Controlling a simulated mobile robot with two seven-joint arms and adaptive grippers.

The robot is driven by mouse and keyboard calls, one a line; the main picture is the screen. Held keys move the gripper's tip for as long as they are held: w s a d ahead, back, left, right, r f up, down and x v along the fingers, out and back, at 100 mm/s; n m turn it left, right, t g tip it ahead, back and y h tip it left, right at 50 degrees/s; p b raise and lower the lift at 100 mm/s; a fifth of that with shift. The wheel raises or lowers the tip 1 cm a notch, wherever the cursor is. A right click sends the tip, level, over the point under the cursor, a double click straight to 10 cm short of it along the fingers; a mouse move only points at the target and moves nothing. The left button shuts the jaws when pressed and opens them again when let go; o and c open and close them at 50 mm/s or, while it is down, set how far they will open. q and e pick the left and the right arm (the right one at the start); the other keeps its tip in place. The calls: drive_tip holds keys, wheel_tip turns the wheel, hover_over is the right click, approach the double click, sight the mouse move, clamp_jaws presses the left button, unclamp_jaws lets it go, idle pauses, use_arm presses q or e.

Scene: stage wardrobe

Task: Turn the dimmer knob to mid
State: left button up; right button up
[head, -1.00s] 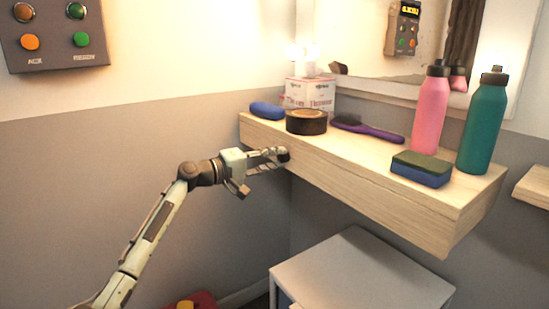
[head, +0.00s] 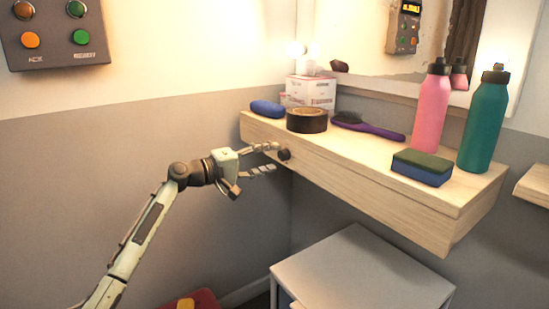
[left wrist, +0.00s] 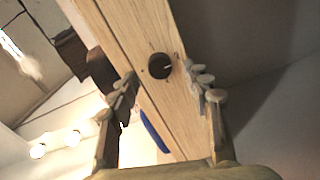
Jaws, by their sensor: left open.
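The dimmer knob (head: 284,154) is a small dark round knob on the front face of the wooden shelf (head: 375,188), near its left end. In the left wrist view the knob (left wrist: 159,66) shows a light pointer line, with small marks on the wood around it. My left gripper (head: 268,158) is open just left of the knob in the head view. In the left wrist view its two fingers (left wrist: 165,92) stand apart on either side of the shelf front, with the knob between and beyond them, not gripped. My right gripper is not in view.
On the shelf stand a blue oval object (head: 267,108), a roll of dark tape (head: 306,121), a box (head: 311,92), a purple hairbrush (head: 368,128), a sponge (head: 421,168), a pink bottle (head: 430,112) and a teal bottle (head: 483,125). A white cabinet (head: 362,275) stands below.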

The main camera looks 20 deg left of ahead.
use_arm(q)
drive_tip(key=v, duration=0.9)
drive_tip(key=shift+s+a, duration=0.2)
drive_tip(key=shift+s, duration=0.1)
drive_tip(key=shift+r, duration=0.1)
drive_tip(key=s+d+f+m+g+y, duration=0.1)
drive_tip(key=s+f+g+y, duration=0.15)
drive_tip(key=f, duration=0.75)
drive_tip(key=s+d+f+m+g+y, duration=0.15)
drive_tip(key=s+f, duration=0.25)
drive_tip(key=f, duration=0.7)
drive_tip(key=s+d+f+m+g+y, duration=0.15)
drive_tip(key=s+f, duration=0.25)
drive_tip(key=f, duration=0.6)
drive_tip(key=s+f+m+g+y, duration=0.2)
drive_tip(key=s+f+m+y, duration=0.1)
drive_tip(key=s+f, duration=0.7)
drive_tip(key=s+f+m+g+y, duration=0.2)
drive_tip(key=s+f, duration=0.9)
drive_tip(key=s, duration=0.6)
drive_tip(key=shift+a+m+g+y, duration=0.25)
drive_tip(key=shift+m+g+y, duration=0.15)
drive_tip(key=shift+g+y, duration=0.35)
